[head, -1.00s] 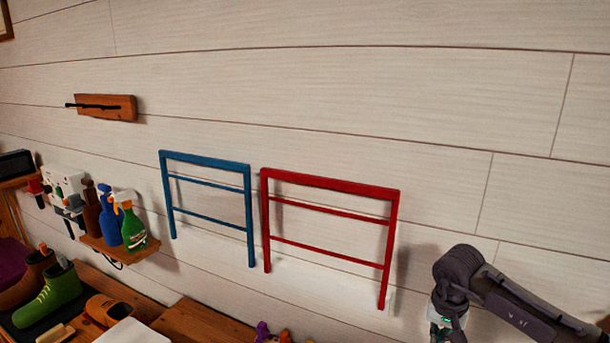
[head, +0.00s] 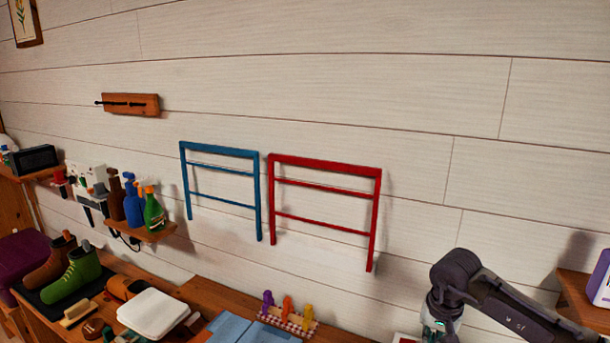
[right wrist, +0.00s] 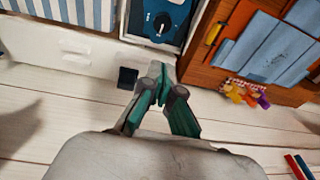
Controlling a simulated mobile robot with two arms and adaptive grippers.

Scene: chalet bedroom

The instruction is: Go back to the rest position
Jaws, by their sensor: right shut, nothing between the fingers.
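My right arm (head: 480,300) comes in from the lower right of the head view, in front of the white plank wall. Its gripper end is cut off by the bottom edge. In the right wrist view my right gripper (right wrist: 162,84) has its teal fingers together, with nothing between them. My left arm and gripper are not in view.
A blue rack (head: 222,152) and a red rack (head: 325,163) hang on the wall. Below, a wooden bench (head: 210,292) carries boots, a white pad (head: 152,310), folded blue cloth (head: 248,330) and small colored figures. Spray bottles stand on a small shelf (head: 150,236). A right shelf (head: 585,305) holds a purple-white item.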

